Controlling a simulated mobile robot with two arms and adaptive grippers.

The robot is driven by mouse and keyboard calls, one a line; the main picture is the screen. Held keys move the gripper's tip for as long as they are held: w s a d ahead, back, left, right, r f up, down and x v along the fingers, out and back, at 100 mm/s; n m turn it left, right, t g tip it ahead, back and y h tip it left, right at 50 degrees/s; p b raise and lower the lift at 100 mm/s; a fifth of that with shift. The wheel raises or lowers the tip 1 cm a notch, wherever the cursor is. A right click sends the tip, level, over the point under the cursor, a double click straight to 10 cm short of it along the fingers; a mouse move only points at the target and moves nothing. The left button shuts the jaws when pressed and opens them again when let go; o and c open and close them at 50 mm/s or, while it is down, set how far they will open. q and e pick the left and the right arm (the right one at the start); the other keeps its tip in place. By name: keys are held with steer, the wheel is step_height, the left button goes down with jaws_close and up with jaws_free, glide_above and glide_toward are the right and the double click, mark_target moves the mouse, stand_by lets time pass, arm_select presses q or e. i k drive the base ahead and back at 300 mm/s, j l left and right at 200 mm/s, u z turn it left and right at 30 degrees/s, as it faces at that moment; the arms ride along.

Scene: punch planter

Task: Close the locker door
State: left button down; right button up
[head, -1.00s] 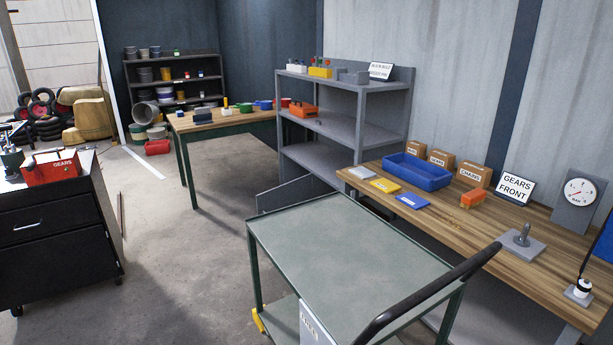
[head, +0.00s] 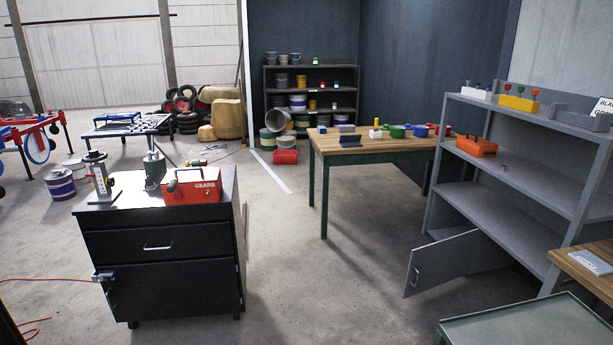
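The grey locker (head: 560,160) is a tall open-shelved metal unit at the right of the head view. Its low grey door (head: 452,262) stands open at the bottom, swung out to the left over the floor. A small pale handle (head: 415,277) sits near the door's free left edge. The lower right of the locker is partly hidden by the wooden bench and the green cart. Neither of my grippers shows in the view.
A green cart (head: 530,328) and a wooden bench (head: 585,268) stand at the lower right, close to the door. A black cabinet (head: 165,245) with a red gears box (head: 192,187) stands left. A wooden table (head: 370,143) is behind. Floor between cabinet and door is clear.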

mark_target(437, 263)
steer(key=i+j, duration=0.1)
steer(key=i, duration=0.5)
steer(key=i+j+z, duration=0.1)
steer(key=i, duration=0.45)
steer(key=i+j, duration=0.2)
steer(key=i, duration=0.4)
steer(key=z, duration=0.05)
